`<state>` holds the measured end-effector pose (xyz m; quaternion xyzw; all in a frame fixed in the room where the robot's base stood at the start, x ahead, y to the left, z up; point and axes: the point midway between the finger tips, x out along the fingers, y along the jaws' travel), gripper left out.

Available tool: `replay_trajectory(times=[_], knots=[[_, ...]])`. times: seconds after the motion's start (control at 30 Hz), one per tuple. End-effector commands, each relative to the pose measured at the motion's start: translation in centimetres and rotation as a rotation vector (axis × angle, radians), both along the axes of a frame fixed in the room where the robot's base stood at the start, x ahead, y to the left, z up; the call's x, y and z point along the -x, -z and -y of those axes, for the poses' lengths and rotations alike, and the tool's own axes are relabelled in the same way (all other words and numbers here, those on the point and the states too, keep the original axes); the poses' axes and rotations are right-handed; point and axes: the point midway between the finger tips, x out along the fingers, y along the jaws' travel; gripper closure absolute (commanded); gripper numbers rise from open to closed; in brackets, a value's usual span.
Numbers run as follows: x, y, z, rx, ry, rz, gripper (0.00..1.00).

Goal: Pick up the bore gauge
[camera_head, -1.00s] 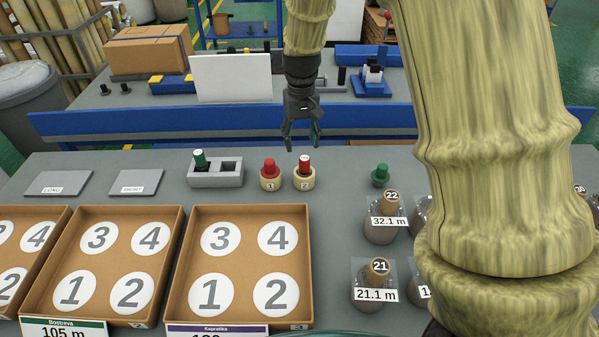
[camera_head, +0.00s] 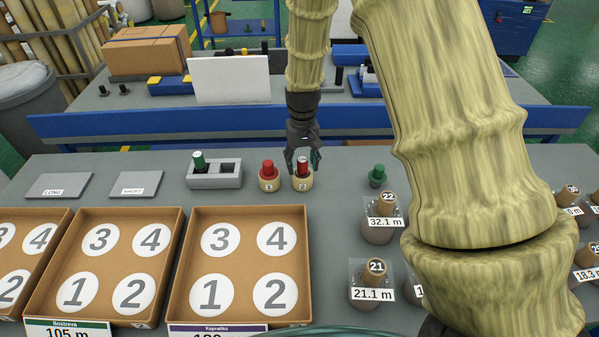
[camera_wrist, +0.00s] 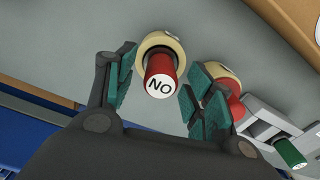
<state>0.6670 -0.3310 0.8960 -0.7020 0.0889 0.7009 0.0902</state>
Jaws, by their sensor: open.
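No label names the bore gauge; several short red or green plugs stand on the bench. A red plug marked NO (camera_wrist: 160,82) stands in a cream ring holder marked 2 (camera_head: 303,184), its top (camera_head: 303,158) between the fingers in the head view. My gripper (camera_head: 303,168) is open, pointing down over it. In the wrist view its teal-padded fingers (camera_wrist: 160,75) lie either side of the red plug, with gaps visible. A second red plug (camera_head: 268,168) stands in the cream holder marked 1 (camera_head: 269,185), just left, and close beside the right finger in the wrist view.
A green plug (camera_head: 199,161) stands in a grey slotted block (camera_head: 214,181). Another green plug (camera_head: 377,173) stands to the right. Numbered brown trays (camera_head: 188,240) fill the front left. A blue rail (camera_head: 200,124) runs behind.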

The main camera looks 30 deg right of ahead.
Motion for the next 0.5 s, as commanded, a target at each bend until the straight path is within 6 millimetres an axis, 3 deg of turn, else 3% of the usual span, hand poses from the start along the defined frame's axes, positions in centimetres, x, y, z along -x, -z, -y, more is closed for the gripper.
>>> replay_trajectory(times=[0.2, 0.5], knots=[[-0.02, 0.06, -0.03, 0.000, 0.000, 0.000, 0.47], [-0.02, 0.06, -0.06, 0.000, -0.001, 0.000, 1.00]])
